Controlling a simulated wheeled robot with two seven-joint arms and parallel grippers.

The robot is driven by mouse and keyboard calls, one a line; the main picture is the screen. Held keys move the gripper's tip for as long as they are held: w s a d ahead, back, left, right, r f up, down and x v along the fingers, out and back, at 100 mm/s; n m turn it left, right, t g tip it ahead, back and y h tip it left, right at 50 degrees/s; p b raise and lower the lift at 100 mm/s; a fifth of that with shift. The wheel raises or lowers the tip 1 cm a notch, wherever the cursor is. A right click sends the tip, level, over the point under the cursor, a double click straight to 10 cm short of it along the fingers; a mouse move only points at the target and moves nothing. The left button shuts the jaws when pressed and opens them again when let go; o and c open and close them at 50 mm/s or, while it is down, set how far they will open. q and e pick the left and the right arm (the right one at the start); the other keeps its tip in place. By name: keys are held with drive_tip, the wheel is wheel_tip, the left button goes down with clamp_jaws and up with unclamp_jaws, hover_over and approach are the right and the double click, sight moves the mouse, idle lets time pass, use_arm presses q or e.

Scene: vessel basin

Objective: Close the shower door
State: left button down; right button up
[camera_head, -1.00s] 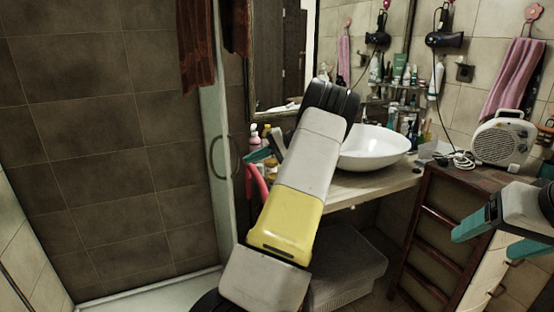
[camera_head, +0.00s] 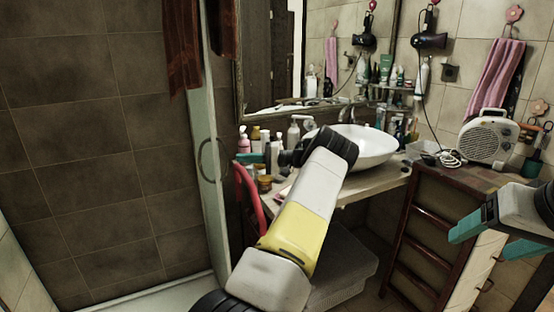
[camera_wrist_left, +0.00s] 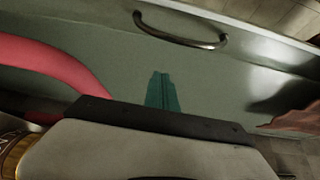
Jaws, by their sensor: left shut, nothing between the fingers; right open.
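The shower door (camera_head: 205,125) is a narrow pale-green glass panel seen nearly edge-on in the head view, with a curved handle (camera_head: 210,160). In the left wrist view the door panel (camera_wrist_left: 235,85) fills much of the picture, with its metal handle (camera_wrist_left: 180,38) above my fingertips. My left gripper (camera_head: 250,158) is shut and empty, to the right of the door. Its teal fingers (camera_wrist_left: 162,92) point at the panel; I cannot tell whether they touch it. My right gripper (camera_head: 492,232) is open and empty at the far right, in front of the wooden cabinet.
A red curved thing (camera_head: 247,195) stands close to my left forearm and also shows in the left wrist view (camera_wrist_left: 60,60). A counter with a white basin (camera_head: 375,147) and bottles lies behind the arm. A grey box (camera_head: 345,265) is below.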

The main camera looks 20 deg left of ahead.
use_arm(q)
drive_tip(key=shift+s+a, duration=0.25)
drive_tip(key=shift+s, duration=0.5)
drive_tip(key=shift+s+a, duration=0.2)
drive_tip(key=shift+s, duration=0.6)
drive_tip(key=shift+s+a, duration=0.25)
drive_tip(key=shift+s, duration=0.5)
drive_tip(key=s+d, duration=1.2)
drive_tip(key=d, duration=0.4)
drive_tip(key=s+d, duration=1.3)
drive_tip(key=d, duration=0.2)
drive_tip(key=shift+s+d, duration=0.25)
drive_tip(key=shift+d, duration=0.15)
